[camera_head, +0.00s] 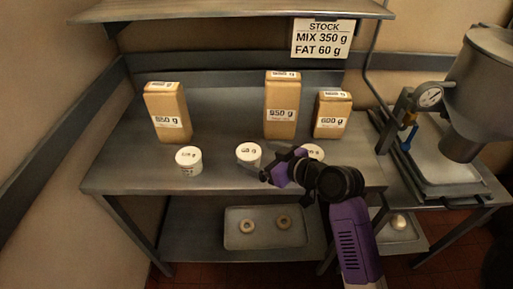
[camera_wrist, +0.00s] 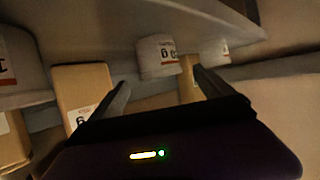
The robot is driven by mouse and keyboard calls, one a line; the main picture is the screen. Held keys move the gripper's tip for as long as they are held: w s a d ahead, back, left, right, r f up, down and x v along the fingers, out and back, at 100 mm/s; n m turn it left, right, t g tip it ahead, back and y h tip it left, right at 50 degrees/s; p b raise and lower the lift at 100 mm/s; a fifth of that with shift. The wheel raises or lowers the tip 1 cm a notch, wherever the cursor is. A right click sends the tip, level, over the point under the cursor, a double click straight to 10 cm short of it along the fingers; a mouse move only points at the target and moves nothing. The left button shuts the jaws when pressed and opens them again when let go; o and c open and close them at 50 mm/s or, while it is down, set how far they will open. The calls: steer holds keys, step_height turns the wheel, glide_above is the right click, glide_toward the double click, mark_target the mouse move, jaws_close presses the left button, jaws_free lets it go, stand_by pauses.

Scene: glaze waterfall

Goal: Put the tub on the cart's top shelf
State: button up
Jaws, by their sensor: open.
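Three white tubs stand in a row near the front of the steel counter: a left tub (camera_head: 188,160), a middle tub (camera_head: 248,153) and a right tub (camera_head: 314,150) partly hidden by my wrist. Their labels are too small to read surely. My gripper (camera_head: 268,164) is open and empty, just right of the middle tub. In the wrist view, one tub (camera_wrist: 157,56) shows beyond and between the fingertips of my gripper (camera_wrist: 160,77). Another tub (camera_wrist: 217,50) is to its right and one (camera_wrist: 18,62) at the left edge. I cannot make out a cart for certain.
Tan packs stand behind the tubs: a left pack (camera_head: 166,105), a tall middle pack (camera_head: 282,100) and a right pack (camera_head: 332,110). A shelf (camera_head: 230,10) overhangs the counter (camera_head: 120,160). A hopper machine (camera_head: 490,85) stands right. A tray (camera_head: 265,240) holds two rings below.

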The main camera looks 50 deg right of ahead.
mark_target(251, 152)
steer(key=x, duration=0.3)
steer(key=shift+w+r+p, duration=0.15)
steer(key=shift+w+p, duration=0.05)
steer(key=shift+p, duration=0.15)
steer(key=shift+p+x, duration=0.55)
steer(key=shift+x, duration=1.65)
steer(key=c, duration=1.6)
steer(key=shift+r, duration=0.15)
